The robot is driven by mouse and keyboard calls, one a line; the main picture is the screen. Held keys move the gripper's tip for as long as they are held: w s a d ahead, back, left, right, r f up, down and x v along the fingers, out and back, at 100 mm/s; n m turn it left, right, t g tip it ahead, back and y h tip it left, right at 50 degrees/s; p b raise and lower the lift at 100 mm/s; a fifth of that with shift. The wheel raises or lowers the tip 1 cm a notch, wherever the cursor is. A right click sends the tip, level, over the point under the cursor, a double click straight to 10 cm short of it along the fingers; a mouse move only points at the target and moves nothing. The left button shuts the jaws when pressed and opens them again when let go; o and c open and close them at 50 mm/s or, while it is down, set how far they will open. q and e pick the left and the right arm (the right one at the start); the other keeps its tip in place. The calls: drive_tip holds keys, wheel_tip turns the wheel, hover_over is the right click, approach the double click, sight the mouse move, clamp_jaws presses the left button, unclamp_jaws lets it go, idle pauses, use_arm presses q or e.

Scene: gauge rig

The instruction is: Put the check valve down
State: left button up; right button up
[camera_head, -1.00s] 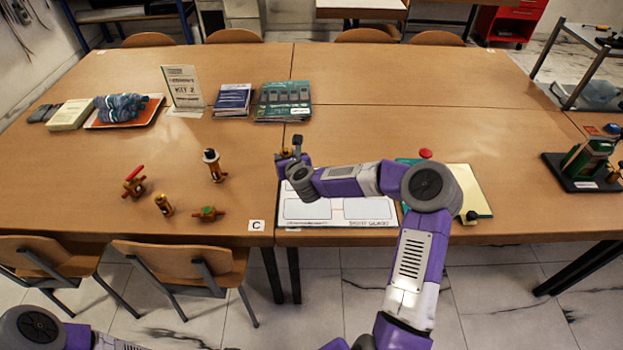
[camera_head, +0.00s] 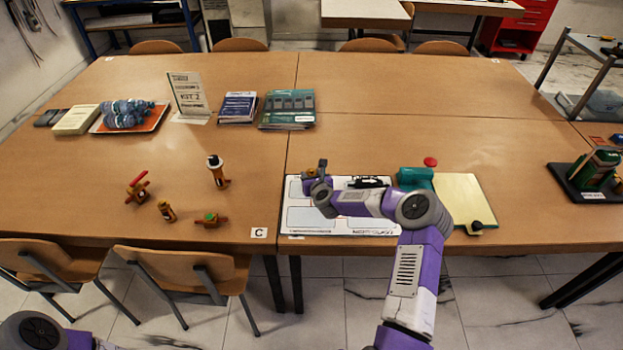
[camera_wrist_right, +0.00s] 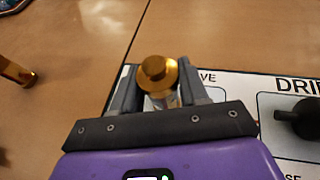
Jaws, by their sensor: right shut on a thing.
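My right gripper (camera_wrist_right: 155,95) is shut on a brass-topped part, which I take for the check valve (camera_wrist_right: 157,72). Its round gold cap and a paler shaft show between the fingers. In the head view the right gripper (camera_head: 318,174) is over the upper left part of a white printed mat (camera_head: 310,226); the held part is mostly hidden there. The mat's outlined boxes and partly covered lettering also show in the wrist view (camera_wrist_right: 235,85). I cannot tell whether the valve touches the mat. My left gripper is out of view.
A black fitting (camera_head: 370,182) lies on the mat, right of the gripper. A green block with a red knob (camera_head: 430,162) and a yellow board (camera_head: 462,200) are further right. Brass fittings, such as one with a red handle (camera_head: 137,188), stand to the left.

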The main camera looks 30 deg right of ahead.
drive_tip(key=shift+f, duration=0.25)
drive_tip(key=shift+f, duration=0.15)
drive_tip(key=o, duration=1.1)
drive_tip(key=shift+o, duration=0.2)
drive_tip(key=shift+r, duration=0.3)
drive_tip(key=p+v, duration=0.2)
drive_tip(key=v, duration=1)
drive_tip(key=shift+a+f, duration=0.1)
drive_tip(key=shift+f, duration=0.05)
